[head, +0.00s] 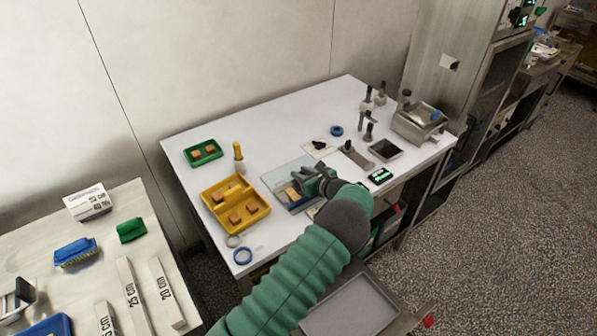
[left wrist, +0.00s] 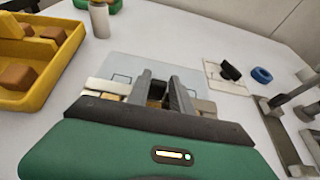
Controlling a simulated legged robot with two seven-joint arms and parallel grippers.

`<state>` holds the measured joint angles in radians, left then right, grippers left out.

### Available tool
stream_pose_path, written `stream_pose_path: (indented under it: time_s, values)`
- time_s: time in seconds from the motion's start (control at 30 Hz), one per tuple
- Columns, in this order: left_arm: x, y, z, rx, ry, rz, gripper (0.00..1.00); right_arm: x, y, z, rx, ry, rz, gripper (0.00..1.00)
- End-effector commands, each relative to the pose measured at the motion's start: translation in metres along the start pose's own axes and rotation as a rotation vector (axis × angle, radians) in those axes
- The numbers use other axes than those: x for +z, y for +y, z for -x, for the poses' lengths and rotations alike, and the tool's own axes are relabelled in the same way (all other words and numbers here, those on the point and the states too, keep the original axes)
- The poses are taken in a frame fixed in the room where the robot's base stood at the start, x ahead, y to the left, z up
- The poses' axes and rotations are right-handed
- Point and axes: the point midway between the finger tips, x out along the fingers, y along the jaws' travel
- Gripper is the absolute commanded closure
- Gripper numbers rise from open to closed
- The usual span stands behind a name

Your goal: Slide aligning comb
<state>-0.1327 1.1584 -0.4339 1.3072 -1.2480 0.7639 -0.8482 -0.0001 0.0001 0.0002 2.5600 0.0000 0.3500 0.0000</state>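My left gripper (head: 302,187) is low over the clear plate (head: 277,177), at its right side. In the left wrist view its two dark fingers (left wrist: 161,76) stand apart with a gap between them. A pale tan piece (head: 291,194) shows beside the gripper on the plate. In the left wrist view a cream strip (left wrist: 107,87) and another pale strip (left wrist: 204,107) stick out on either side of the fingers, and tan shows between them. These may be parts of the comb; the gripper hides the middle, and contact is unclear. My right gripper is out of view.
A yellow tray (head: 258,205) with brown blocks stands left of the plate, with a green tray (head: 216,148) behind. A blue ring (head: 337,131), metal tools and a steel box (head: 419,124) stand to the right. The table's back middle is clear.

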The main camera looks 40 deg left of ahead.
Motion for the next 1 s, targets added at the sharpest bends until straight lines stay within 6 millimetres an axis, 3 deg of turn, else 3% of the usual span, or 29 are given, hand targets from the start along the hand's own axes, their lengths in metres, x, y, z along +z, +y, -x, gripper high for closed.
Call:
stream_pose_path:
  time_s: [0.13, 0.4, 0.53, 1.0]
  values:
    - [0.0, 0.0, 0.0, 0.0, -0.001, 0.0, 0.56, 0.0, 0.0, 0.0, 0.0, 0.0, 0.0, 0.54]
    - [0.001, 0.002, -0.003, 0.003, -0.001, 0.0, 0.56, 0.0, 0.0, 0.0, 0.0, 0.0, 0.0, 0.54]
    - [0.001, 0.001, 0.01, 0.001, -0.001, 0.001, 0.56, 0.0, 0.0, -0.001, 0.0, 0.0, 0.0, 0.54]
    - [-0.002, -0.002, 0.138, -0.001, -0.002, -0.001, 0.56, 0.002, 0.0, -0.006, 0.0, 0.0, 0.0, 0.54]
